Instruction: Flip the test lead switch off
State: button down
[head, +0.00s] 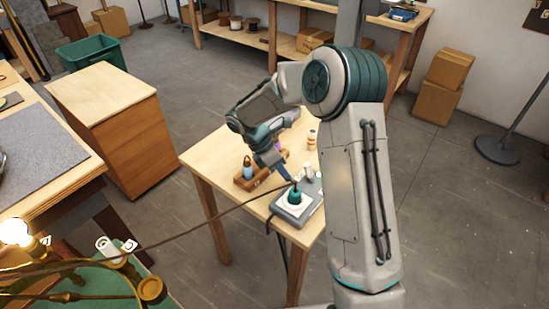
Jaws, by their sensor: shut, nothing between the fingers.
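A grey box (312,207), which looks like the test lead unit, sits at the near right end of a small wooden table (215,158). A dark green plug-like piece (294,196) stands on a white round part on its top. A brown cord (190,228) runs from near it to the lower left. A small white piece (308,171) is at the box's far end. I cannot clearly make out the switch or its position. My gripper (291,180) points down just above the far part of the box, shut and empty. I cannot tell if it touches the box.
A wooden holder (246,183) with a blue-topped bottle (247,168) stands left of my gripper. A white and orange container (311,140) stands behind. At lower left, a brass lamp has a glowing bulb (15,231). The table's left part is clear.

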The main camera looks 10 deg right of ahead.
aim_at(310, 173)
jog(key=shift+w+d+r+p, duration=0.15)
jog(key=shift+d+r, duration=0.05)
jog(key=shift+d, duration=0.35)
jog(key=shift+w+d+r+p, duration=0.1)
jog(key=shift+w+d+r, duration=0.1)
jog(key=shift+d, duration=0.35)
jog(key=shift+w+d+r+p, duration=0.15)
jog(key=shift+d+r, duration=0.05)
jog(key=shift+d, duration=0.35)
jog(key=shift+s+d+r+t+y, duration=0.3)
jog(key=shift+t+y, duration=0.1)
jog(key=shift+t, duration=0.1)
